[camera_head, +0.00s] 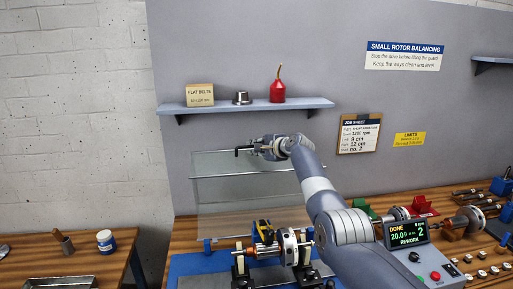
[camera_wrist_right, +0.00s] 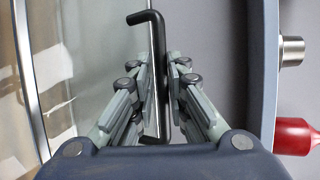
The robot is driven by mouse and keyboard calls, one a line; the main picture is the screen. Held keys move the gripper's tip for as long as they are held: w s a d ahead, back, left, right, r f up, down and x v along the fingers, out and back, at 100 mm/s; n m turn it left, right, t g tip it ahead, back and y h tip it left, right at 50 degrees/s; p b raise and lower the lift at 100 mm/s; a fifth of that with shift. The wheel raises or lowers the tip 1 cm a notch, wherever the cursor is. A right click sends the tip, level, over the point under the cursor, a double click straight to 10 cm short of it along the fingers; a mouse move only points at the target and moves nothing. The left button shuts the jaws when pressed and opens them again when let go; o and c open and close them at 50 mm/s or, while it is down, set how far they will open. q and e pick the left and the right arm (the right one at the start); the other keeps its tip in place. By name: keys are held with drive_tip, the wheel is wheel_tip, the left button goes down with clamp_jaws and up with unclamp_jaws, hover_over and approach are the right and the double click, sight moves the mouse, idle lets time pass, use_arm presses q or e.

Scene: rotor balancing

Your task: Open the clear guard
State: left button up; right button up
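The clear guard (camera_head: 225,190) shows in the head view as a see-through panel with thin metal edges, standing raised above and behind the rotor (camera_head: 265,249) on the balancing machine. Its black handle (camera_head: 243,151) is at the top edge. My right gripper (camera_head: 262,149) is at that handle, with the arm reaching up from the lower right. In the right wrist view the black handle (camera_wrist_right: 158,50) runs between the fingers of my right gripper (camera_wrist_right: 160,75), which are closed around it. The guard's panel (camera_wrist_right: 100,40) fills the left of that view. My left gripper is not in view.
A shelf (camera_head: 245,107) above the guard holds a belt box (camera_head: 200,95), a metal cup (camera_head: 241,98) and a red oil can (camera_head: 277,90). A control box with a display (camera_head: 408,233) reading DONE and REWORK stands right of the machine. Shafts and small parts lie further right.

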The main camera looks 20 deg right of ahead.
drive_tip(key=shift+s+d+r, duration=0.2)
drive_tip(key=shift+s+r, duration=0.05)
drive_tip(key=shift+s, duration=0.4)
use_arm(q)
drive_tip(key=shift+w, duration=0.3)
use_arm(e)
drive_tip(key=v, duration=1)
drive_tip(key=shift+s+a, duration=0.15)
drive_tip(key=shift+s, duration=0.2)
